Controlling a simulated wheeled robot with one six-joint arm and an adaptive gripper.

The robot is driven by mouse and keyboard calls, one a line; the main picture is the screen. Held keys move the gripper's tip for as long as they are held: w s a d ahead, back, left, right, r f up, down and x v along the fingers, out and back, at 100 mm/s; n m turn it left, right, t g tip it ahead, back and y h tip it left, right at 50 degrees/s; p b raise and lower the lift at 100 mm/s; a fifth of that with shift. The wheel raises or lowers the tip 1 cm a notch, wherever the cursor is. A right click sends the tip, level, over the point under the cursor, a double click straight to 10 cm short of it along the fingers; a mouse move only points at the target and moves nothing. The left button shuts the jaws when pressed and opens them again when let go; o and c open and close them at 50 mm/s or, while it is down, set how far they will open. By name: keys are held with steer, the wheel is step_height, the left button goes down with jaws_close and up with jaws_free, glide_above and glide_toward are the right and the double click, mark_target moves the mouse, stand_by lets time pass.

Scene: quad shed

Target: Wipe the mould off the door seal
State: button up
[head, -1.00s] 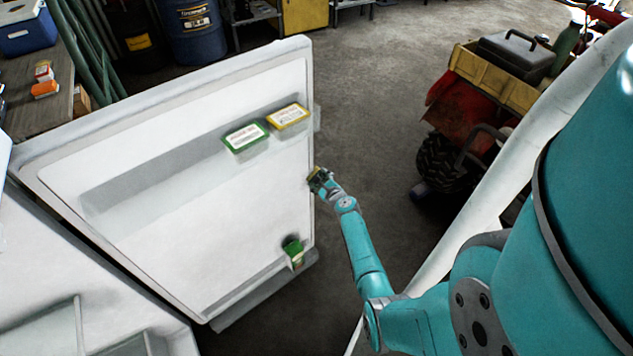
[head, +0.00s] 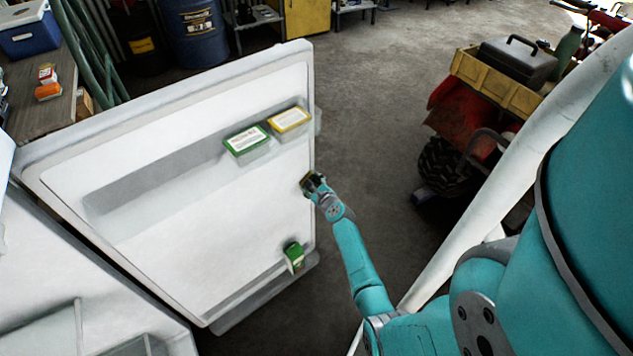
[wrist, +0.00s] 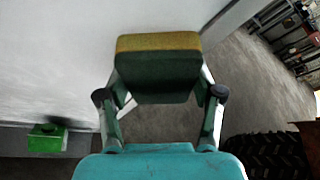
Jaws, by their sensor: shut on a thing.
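The open fridge door (head: 190,215) is white, with its inner face toward me. Its seal (head: 311,130) runs around the edge; no mould can be made out at this size. My gripper (head: 311,184) is at the door's right edge, at about mid height. In the wrist view my gripper (wrist: 160,95) is shut on a sponge (wrist: 158,70), dark green with a yellow face. The yellow face is toward the white door. I cannot tell whether the sponge touches the seal. The sponge hides the part of the door behind it.
Green and yellow tubs (head: 246,140) sit on the door's upper shelf. A green carton (head: 293,257) stands on the lower shelf, below my gripper. A red vehicle with a yellow crate (head: 490,80) stands to the right. Bare floor (head: 385,120) lies between.

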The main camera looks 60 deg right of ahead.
steer(key=shift+w+a, duration=0.1)
steer(key=shift+a, duration=0.1)
steer(key=s+a, duration=0.2)
steer(key=s, duration=0.3)
steer(key=shift+s+a, duration=0.2)
steer(key=shift+s, duration=0.05)
stand_by(0.4)
steer(key=s, duration=0.1)
steer(key=s+a, duration=0.1)
steer(key=shift+s+a, duration=0.1)
steer(key=shift+s, duration=0.3)
steer(key=shift+w+f, duration=0.1)
stand_by(0.6)
